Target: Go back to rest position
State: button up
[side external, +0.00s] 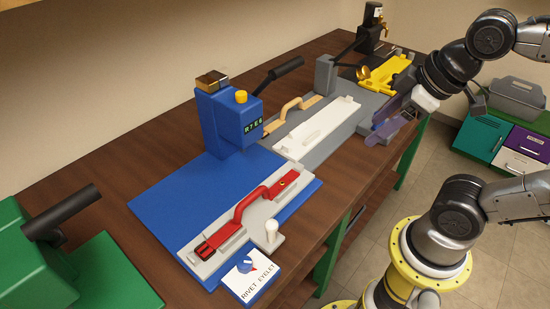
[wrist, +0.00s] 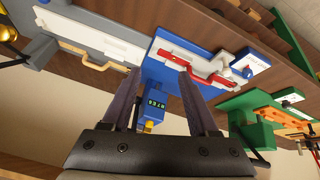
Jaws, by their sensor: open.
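My gripper (side external: 380,134) hangs at the right edge of the bench, beside the grey station with the white fixture (side external: 318,130). In the wrist view my gripper (wrist: 159,72) is open, its two dark fingers apart with nothing held between them. A red strap-like part (side external: 250,208) lies in a grey fixture (side external: 214,262) on the blue station; it also shows in the wrist view (wrist: 195,68), beyond the fingers. A tan handle-shaped part (side external: 290,112) lies beside the white fixture, apart from my gripper.
A blue press (side external: 228,118) with a black lever stands at the blue base's back. A yellow fixture (side external: 385,74) and a black machine (side external: 372,24) are at the far end. A green station (side external: 35,265) is near left. Coloured drawers (side external: 518,140) stand right, across open floor (side external: 420,185).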

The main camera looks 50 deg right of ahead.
jog(key=s+f+m, duration=0.1)
jog(key=m, duration=0.2)
jog(key=shift+s+d+f+m, duration=0.1)
jog(key=shift+s+f+m, duration=0.3)
